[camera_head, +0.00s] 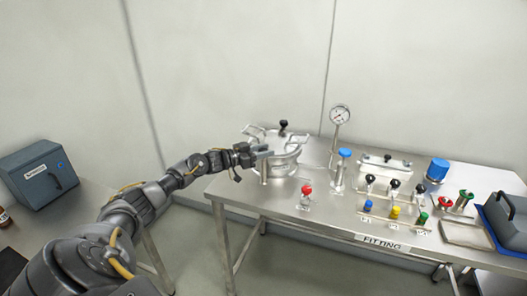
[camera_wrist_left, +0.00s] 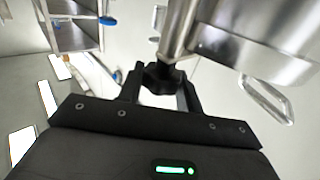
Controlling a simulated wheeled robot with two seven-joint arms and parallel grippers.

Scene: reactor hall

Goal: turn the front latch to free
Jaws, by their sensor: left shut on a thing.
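The steel vessel (camera_head: 290,159) stands at the left end of the steel table, its lid topped by a black knob (camera_head: 284,124). My left gripper (camera_head: 259,154) is at the vessel's front left side. In the left wrist view my left gripper (camera_wrist_left: 161,92) is shut on a black knob (camera_wrist_left: 160,75) at the end of a steel rod (camera_wrist_left: 179,28), which I take for the front latch. The rod runs close beside the vessel wall (camera_wrist_left: 245,48). The gripper partly hides the latch in the head view. My right gripper is not in view.
A pressure gauge (camera_head: 340,115) and a blue-topped post (camera_head: 344,156) stand right of the vessel. A red knob (camera_head: 306,190) is in front of it. Several coloured fittings stand farther right, near a tray (camera_head: 466,234). A blue-grey box (camera_head: 38,174) sits at far left.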

